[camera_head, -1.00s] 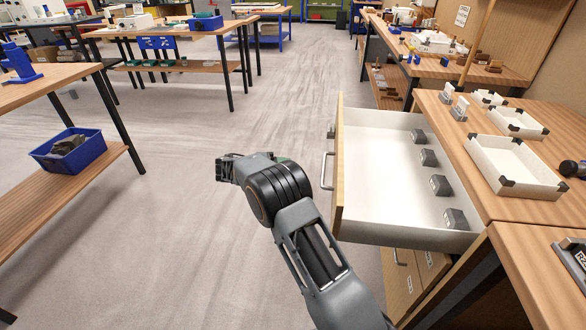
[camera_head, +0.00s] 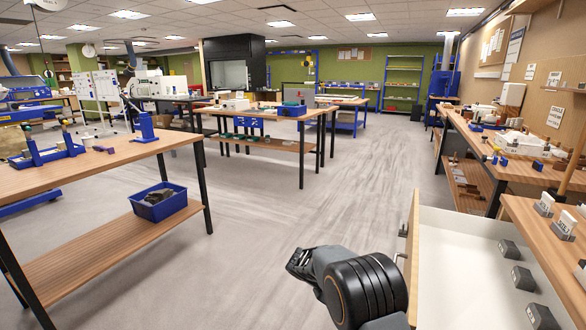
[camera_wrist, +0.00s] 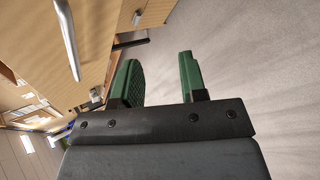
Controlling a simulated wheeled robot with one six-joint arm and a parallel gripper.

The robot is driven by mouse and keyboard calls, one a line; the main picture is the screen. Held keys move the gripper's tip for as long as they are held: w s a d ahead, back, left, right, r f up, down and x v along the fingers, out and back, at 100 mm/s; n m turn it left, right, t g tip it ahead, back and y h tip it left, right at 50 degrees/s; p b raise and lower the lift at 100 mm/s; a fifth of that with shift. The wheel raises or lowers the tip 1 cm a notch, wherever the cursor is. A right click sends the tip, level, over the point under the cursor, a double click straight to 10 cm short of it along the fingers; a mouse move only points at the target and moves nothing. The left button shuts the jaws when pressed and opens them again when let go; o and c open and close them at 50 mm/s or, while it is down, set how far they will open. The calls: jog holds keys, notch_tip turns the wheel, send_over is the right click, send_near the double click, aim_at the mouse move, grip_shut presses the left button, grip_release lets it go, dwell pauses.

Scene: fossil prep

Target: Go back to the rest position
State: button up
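My gripper (camera_wrist: 158,80) shows in the wrist view with its two green fingers apart and nothing between them. Bare grey floor lies beyond the fingers, and a wooden drawer front with a metal handle (camera_wrist: 68,36) is to their left. In the head view my arm is folded at the bottom, just left of the open drawer (camera_head: 460,262).
A wooden workbench (camera_head: 105,165) stands at left, with a blue bin (camera_head: 160,203) on its lower shelf. More benches (camera_head: 262,118) stand farther back. A long bench (camera_head: 510,150) runs along the right wall. The grey floor (camera_head: 250,220) between is clear.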

jog(key=s+r+m+t+y+p, duration=0.1)
jog(key=s+r+y+p, duration=0.4)
jog(key=s+r, duration=0.6)
jog(key=s+r+m+t+y+p, duration=0.2)
jog(key=s+r+t+y+p, duration=0.2)
jog(key=s+r+p, duration=0.6)
notch_tip(320, 180, up, 8)
jog(key=shift+s+r+y+p, duration=0.1)
jog(key=shift+s+y+p, duration=0.2)
jog(key=shift+s+y, duration=0.35)
jog(key=shift+s, duration=0.15)
